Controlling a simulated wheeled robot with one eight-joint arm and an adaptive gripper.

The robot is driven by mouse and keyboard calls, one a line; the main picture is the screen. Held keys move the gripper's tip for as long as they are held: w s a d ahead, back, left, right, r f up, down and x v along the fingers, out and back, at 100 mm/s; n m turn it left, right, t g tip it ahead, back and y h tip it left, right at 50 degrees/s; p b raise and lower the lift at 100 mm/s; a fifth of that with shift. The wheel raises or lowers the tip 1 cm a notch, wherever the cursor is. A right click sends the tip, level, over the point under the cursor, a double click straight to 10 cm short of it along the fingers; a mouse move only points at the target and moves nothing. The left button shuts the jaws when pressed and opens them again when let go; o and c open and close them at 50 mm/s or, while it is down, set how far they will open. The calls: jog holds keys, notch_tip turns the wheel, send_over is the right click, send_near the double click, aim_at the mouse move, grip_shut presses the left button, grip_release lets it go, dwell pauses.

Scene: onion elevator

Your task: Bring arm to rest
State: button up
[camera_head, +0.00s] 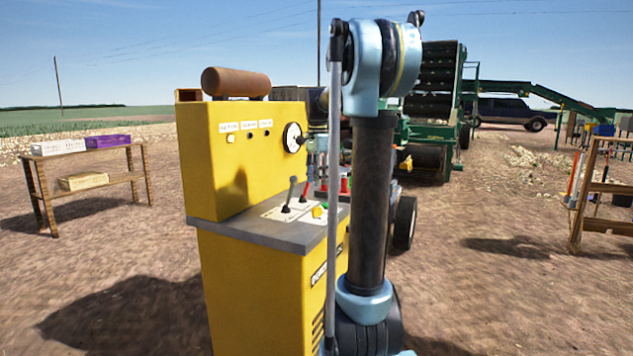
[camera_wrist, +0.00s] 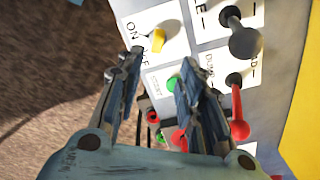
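My arm (camera_head: 372,200) stands upright at the right of a yellow control box (camera_head: 250,150) in the head view. It bends at a blue elbow near the top, and its forearm runs back behind the box's dial. My gripper (camera_wrist: 160,65) is open in the wrist view, with a clear gap between its two fingers and nothing held. It hangs over the control panel (camera_wrist: 150,25). A yellow switch (camera_wrist: 158,40) lies just past the fingertips, and a green button (camera_wrist: 173,84) shows between the fingers. In the head view my arm partly hides the gripper.
A grey-knobbed lever (camera_wrist: 245,42) and a red lever (camera_wrist: 239,125) stand right of the fingers. The box has a round dial (camera_head: 293,137) and a brown roll (camera_head: 236,82) on top. A wooden table (camera_head: 110,180) stands left; green machinery (camera_head: 430,130) is behind.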

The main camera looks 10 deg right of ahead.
jog(key=s+f+n+t, duration=0.1)
jog(key=s+f+n, duration=0.25)
jog(key=s, duration=0.65)
jog(key=s+f+n, duration=0.3)
jog(key=s+f, duration=0.1)
jog(key=s, duration=0.5)
jog(key=s+f+n+t, duration=0.1)
jog(key=s+f+n, duration=0.6)
jog(key=s+f, duration=0.9)
jog(key=shift+a+f, duration=0.15)
jog(key=shift+a, duration=0.05)
jog(key=shift+w+f, duration=0.2)
jog(key=shift+w, duration=0.15)
